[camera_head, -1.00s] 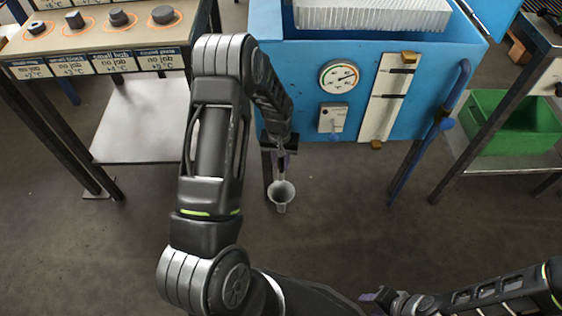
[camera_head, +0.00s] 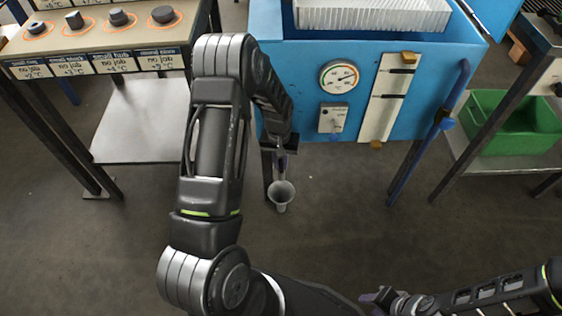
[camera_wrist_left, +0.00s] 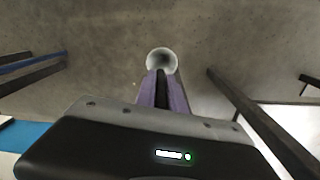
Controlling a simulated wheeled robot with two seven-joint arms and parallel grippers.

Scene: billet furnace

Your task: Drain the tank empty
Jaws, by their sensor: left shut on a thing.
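The blue tank (camera_head: 330,60) stands at the top centre, with a round dial gauge (camera_head: 339,77), a grey switch box (camera_head: 332,118) and a pale slotted panel (camera_head: 388,97) on its front. My left gripper (camera_head: 281,163) is below the tank's lower left front edge. Its purple fingers (camera_wrist_left: 162,84) are shut on a narrow dark thing, mostly hidden between them. A grey funnel-like cup (camera_head: 281,196) shows just below the fingertips, and beyond them in the left wrist view (camera_wrist_left: 162,62). My right gripper (camera_head: 383,296) is low in the head view; its opening is unclear.
A blue lever or pipe (camera_head: 430,135) runs down the tank's right side. A green bin (camera_head: 512,125) is on a shelf at the right. A bench (camera_head: 100,45) with several dark metal pieces is at the left, above a lower shelf (camera_head: 145,120). The floor between is clear.

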